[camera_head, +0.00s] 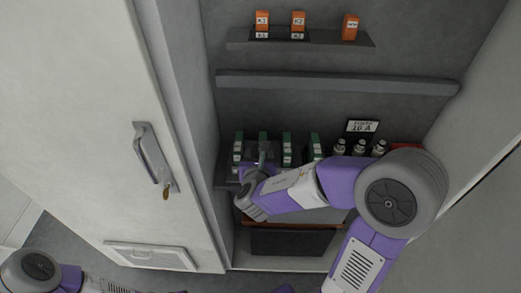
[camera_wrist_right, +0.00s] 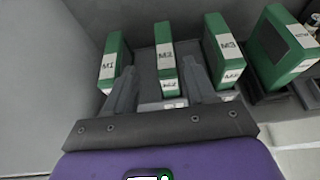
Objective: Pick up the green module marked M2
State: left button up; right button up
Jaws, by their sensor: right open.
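The green module marked M2 (camera_wrist_right: 164,50) stands upright in the right wrist view, second from the left in a row of green modules. It also shows in the head view (camera_head: 263,137), partly hidden lower down by my right gripper. My right gripper (camera_wrist_right: 163,72) is open. Its two fingers point at M2, one to each side of it in the picture; I cannot tell whether they touch it. A lower label shows between the fingers under M2. My left arm shows only at the lower left of the head view, and its gripper is out of view.
Green modules M1 (camera_wrist_right: 115,58) and M3 (camera_wrist_right: 222,48) stand close on either side, with another green module (camera_wrist_right: 285,50) farther right. Several small pale-capped items (camera_head: 360,147) stand right of the row. A shelf above (camera_head: 330,80) is bare; orange modules (camera_head: 298,20) stand higher up. A cabinet door (camera_head: 90,120) is left.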

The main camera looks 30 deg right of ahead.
jog(key=x, duration=0.3)
jog(key=b+x, duration=0.1)
jog(key=x, duration=0.2)
jog(key=shift+w+d, duration=0.15)
jog(key=shift+d, duration=0.45)
jog(key=shift+r, duration=0.15)
grip_shut()
